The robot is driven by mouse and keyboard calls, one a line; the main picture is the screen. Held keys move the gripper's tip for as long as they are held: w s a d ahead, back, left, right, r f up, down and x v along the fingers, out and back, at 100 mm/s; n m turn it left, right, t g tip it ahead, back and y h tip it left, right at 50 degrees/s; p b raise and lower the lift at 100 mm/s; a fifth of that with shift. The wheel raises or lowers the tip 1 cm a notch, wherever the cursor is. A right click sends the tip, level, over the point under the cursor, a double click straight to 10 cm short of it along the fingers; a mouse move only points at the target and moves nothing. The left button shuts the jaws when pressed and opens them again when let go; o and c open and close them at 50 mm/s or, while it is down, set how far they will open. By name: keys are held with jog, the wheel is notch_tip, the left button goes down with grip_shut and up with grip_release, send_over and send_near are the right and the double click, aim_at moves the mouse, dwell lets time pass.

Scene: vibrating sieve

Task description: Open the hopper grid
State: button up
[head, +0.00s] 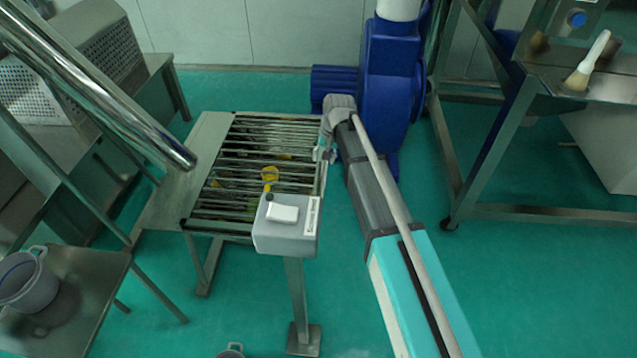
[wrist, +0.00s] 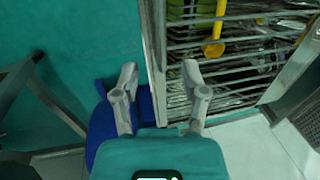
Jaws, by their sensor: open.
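The hopper grid (head: 262,160) is a rack of parallel metal bars lying flat across the top of a steel frame in the middle of the head view. It also shows in the wrist view (wrist: 250,62), at upper right. My gripper (head: 323,154) is at the right edge of the grid. In the wrist view my gripper (wrist: 160,74) has its two fingers spread, with the pale side rail (wrist: 152,40) running between them. Nothing is held, and I cannot tell whether a finger touches the rail.
A yellow round-ended object (head: 270,174) shows at the grid. A grey control box (head: 285,238) is fixed at the front corner. A blue machine (head: 390,75) stands behind. A shiny pipe (head: 100,85) slants in from the left.

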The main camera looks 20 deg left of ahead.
aim_at(317, 180)
jog(key=shift+s+a+f+b, duration=0.1)
jog(key=shift+a+f+b, duration=0.2)
jog(key=shift+f+b, duration=1.3)
jog(key=shift+s+a+f+b, duration=0.1)
jog(key=shift+a+f+b, duration=0.25)
jog(key=shift+f+b, duration=1.25)
jog(key=shift+s+a+f+b, duration=0.1)
jog(key=shift+a+f+b, duration=0.2)
jog(key=shift+f+b, duration=1.3)
jog(key=shift+f, duration=0.15)
grip_shut()
jog(key=shift+d, duration=0.3)
jog(key=shift+a, duration=0.25)
jog(key=shift+w+r+p, duration=0.1)
jog(key=shift+r+p, duration=0.1)
jog(key=shift+p, duration=0.15)
